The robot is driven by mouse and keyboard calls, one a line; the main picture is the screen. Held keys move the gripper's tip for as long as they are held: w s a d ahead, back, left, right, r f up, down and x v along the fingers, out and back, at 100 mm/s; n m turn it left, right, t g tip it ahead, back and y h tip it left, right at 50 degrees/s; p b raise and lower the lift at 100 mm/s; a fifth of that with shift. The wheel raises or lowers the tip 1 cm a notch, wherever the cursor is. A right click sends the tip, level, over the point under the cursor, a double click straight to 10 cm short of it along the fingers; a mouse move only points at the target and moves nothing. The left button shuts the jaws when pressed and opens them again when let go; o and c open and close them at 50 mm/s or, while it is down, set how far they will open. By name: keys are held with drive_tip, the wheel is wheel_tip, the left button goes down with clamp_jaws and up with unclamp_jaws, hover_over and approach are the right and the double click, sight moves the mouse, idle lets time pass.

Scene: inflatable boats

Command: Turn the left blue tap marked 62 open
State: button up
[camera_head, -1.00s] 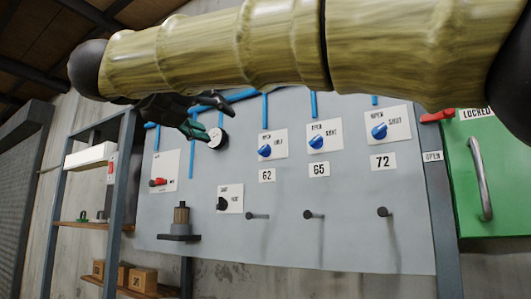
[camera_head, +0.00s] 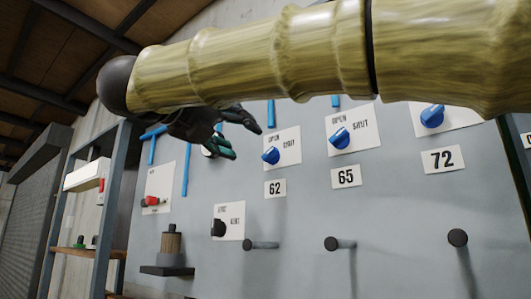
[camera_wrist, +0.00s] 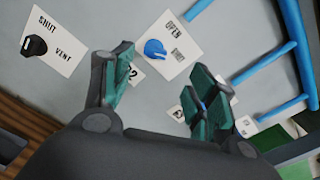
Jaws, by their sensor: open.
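The blue tap marked 62 (camera_head: 271,155) is on a white plate with the words OPEN and SHUT, above its 62 label (camera_head: 275,188). It also shows in the wrist view (camera_wrist: 155,50), beyond the fingers and between them. My gripper (camera_head: 240,134) is open and empty, to the left of the tap and apart from it. The wrist view shows its green-padded fingers (camera_wrist: 160,88) spread, with the 62 label partly hidden behind the left finger.
Blue taps 65 (camera_head: 340,138) and 72 (camera_head: 432,116) sit to the right. A black SHUT/VENT knob (camera_head: 218,228) is lower left. Black pegs (camera_head: 262,245) stick out below the taps. Blue pipes (camera_head: 271,112) run up the panel. A red switch (camera_head: 151,201) is at the left.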

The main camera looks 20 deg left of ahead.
sight(265, 153)
drive_tip(key=x, duration=0.3)
drive_tip(key=p+x, duration=0.1)
drive_tip(key=x, duration=0.2)
drive_tip(key=a+f+p+x, duration=0.1)
drive_tip(key=x, duration=0.3)
drive_tip(key=shift+w, duration=0.3)
drive_tip(key=shift+w+d+r+p, duration=0.1)
drive_tip(key=shift+w+p, duration=0.1)
drive_tip(key=shift+p, duration=0.2)
drive_tip(key=s, duration=0.1)
drive_tip(key=s+r, duration=0.1)
drive_tip(key=s, duration=0.1)
drive_tip(key=shift+d, duration=0.15)
drive_tip(key=w, duration=0.1)
drive_tip(key=w+f, duration=0.1)
drive_tip(key=shift+w, duration=0.3)
drive_tip(key=shift+c, duration=1)
drive_tip(key=c, duration=0.3)
drive_tip(key=shift+s+r, duration=0.2)
drive_tip(key=shift+s, duration=0.2)
drive_tip(key=c, duration=0.5)
